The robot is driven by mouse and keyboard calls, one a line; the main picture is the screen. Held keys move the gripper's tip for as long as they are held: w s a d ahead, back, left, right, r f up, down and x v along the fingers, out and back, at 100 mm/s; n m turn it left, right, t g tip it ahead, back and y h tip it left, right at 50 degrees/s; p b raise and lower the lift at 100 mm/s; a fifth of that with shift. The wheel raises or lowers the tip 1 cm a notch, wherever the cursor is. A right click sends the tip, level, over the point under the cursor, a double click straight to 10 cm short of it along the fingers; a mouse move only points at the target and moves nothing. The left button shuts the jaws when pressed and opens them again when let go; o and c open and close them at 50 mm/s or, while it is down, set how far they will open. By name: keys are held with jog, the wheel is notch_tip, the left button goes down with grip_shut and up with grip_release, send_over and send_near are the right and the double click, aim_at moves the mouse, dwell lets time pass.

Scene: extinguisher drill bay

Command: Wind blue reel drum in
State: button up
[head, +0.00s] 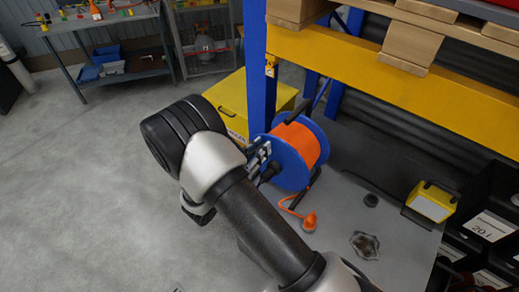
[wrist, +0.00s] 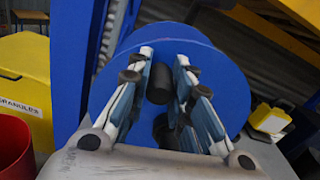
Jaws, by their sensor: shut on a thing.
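The blue reel drum (head: 288,165) stands upright on a black frame on the grey surface, wound with orange cable (head: 305,143). Its blue side disc (wrist: 205,40) fills the middle of the wrist view. My gripper (head: 262,158) is at the disc's left face in the head view. In the wrist view my gripper (wrist: 164,78) has its two fingers on either side of a black crank knob (wrist: 159,84), shut on it. A second dark part, seemingly the hub, shows lower between the fingers. The orange cable end with its plug (head: 309,222) lies in front of the drum.
A blue rack post (head: 257,70) and yellow beam (head: 390,75) stand close behind and above the drum. A yellow box (head: 232,105) is behind my gripper. A yellow lamp (head: 432,201) and black bins are at right. Open floor (head: 80,200) lies left.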

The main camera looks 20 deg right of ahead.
grip_shut()
jog(key=shift+s, duration=0.1)
